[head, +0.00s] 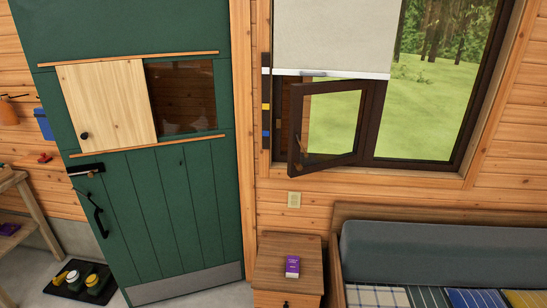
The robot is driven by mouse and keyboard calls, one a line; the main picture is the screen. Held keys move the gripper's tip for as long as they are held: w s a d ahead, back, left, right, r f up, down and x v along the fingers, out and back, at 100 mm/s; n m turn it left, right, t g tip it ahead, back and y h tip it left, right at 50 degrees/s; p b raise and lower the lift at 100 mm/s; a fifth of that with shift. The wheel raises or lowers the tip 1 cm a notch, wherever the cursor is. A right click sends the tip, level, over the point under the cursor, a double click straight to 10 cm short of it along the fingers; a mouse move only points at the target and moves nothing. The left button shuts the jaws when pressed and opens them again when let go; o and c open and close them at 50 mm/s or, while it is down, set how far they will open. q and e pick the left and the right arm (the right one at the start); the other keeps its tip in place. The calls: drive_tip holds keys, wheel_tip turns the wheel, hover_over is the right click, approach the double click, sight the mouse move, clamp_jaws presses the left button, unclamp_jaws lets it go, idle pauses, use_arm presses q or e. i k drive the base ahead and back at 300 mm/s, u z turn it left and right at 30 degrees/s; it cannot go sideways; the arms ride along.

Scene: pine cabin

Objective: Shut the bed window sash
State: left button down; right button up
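The window sash (294,133) is a small dark-brown framed pane, swung open into the room at an angle from the window's left part. Its right side meets the dark centre post (370,115), and its free left edge stands out toward me. A small brownish handle (299,167) sits low on that free edge. The dark window frame (462,130) is set in pine trim. A pale blind (330,35) hangs over the upper left, its bottom bar just above the sash. Neither of my grippers is in view.
A bed (400,248) with a grey bolster stands below the window at right. A wooden nightstand (270,262) with a purple box (292,266) stands below the sash. A green door (170,180) is at left. Boots (75,279) lie on a dark mat.

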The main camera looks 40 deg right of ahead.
sight(297, 91)
drive_tip(key=i, duration=0.35)
drive_tip(key=z, duration=1.8)
drive_tip(key=i, duration=0.8)
drive_tip(key=z, duration=0.4)
